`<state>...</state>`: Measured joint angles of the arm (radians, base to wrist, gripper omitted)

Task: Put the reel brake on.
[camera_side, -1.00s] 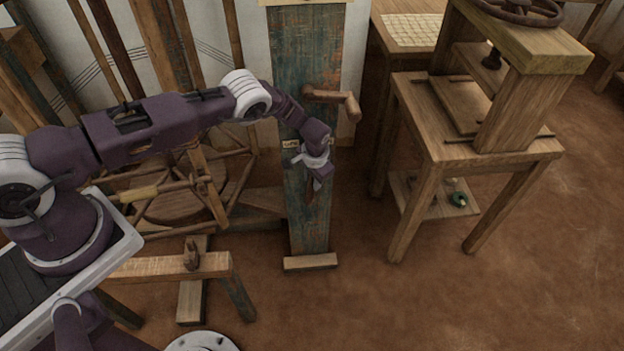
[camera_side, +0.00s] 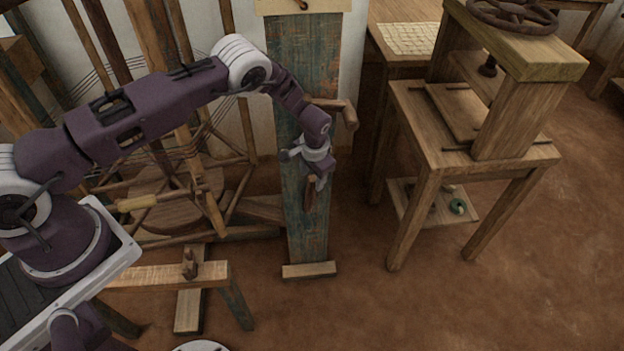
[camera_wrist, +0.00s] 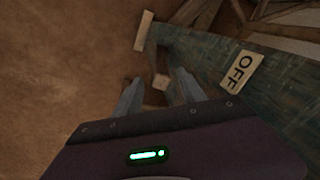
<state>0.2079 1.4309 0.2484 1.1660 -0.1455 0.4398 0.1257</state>
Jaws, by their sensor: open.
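The blue-green upright board (camera_side: 307,232) stands beside the reel and carries a short brown wooden lever (camera_side: 310,194), which hangs down its face; I take this as the reel brake. An OFF label (camera_wrist: 241,70) is fixed to the board in the wrist view. My gripper (camera_side: 318,182) is at the board, just above and beside the lever in the side view. In the wrist view my gripper (camera_wrist: 157,88) has its fingers apart, with a small pale-ended piece between or beyond them, probably the lever. I cannot tell whether the fingers touch it.
A wooden crank handle (camera_side: 340,110) sticks out of the board above my gripper. The wooden reel (camera_side: 165,200) is to the left, behind my arm. A screw press on a wooden stand (camera_side: 470,150) is to the right. Open earth floor (camera_side: 400,310) lies in front.

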